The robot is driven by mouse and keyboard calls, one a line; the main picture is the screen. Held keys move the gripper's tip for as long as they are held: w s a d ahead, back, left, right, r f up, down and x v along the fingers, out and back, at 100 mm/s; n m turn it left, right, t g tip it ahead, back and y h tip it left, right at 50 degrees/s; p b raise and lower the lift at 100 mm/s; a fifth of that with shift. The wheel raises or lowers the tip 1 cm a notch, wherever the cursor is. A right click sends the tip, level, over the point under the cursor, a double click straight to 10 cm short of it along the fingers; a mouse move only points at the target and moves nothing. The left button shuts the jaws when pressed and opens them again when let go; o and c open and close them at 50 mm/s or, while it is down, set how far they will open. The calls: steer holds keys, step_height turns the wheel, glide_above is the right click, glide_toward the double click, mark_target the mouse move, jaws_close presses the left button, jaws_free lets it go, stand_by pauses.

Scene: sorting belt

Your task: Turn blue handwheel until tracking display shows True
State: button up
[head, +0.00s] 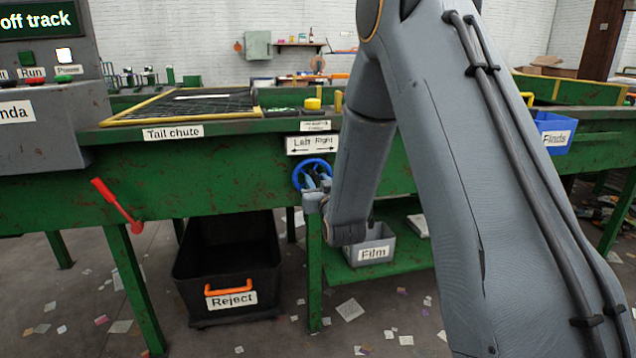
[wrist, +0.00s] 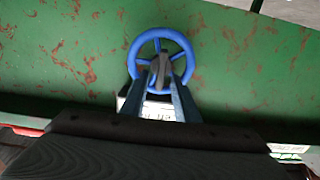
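The blue handwheel (head: 313,174) is on the front of the green belt frame, below a sign reading "Left Right" with a two-way arrow. In the wrist view the handwheel (wrist: 161,58) shows nearly face-on, its rim and upper spokes clear. My gripper (head: 316,186) is at the wheel. In the wrist view its fingertips (wrist: 161,72) reach the hub area and hide the lower middle. I cannot tell whether they grip the wheel or only stand around its hub. The tracking display (head: 37,22), at top left, reads "off track", cut by the picture edge.
A red lever (head: 117,205) sticks out of the frame left of the wheel. A black Reject bin (head: 228,270) stands below. A grey Film bin (head: 371,250) sits on the lower shelf, and a blue Finds bin (head: 553,133) hangs at right. Scraps litter the floor.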

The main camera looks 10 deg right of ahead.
jaws_close()
steer(key=shift+m, duration=0.3)
steer(key=shift+d+f+m+p, duration=0.1)
steer(key=shift+d+m+p, duration=0.05)
steer(key=shift+m, duration=1.05)
steer(key=shift+d+f+m+p, duration=0.1)
steer(key=shift+d+m+p, duration=0.1)
steer(key=shift+m, duration=1)
steer(key=shift+d+m+p, duration=0.1)
steer(key=shift+d+m, duration=0.05)
steer(key=shift+m, duration=1.05)
jaws_free()
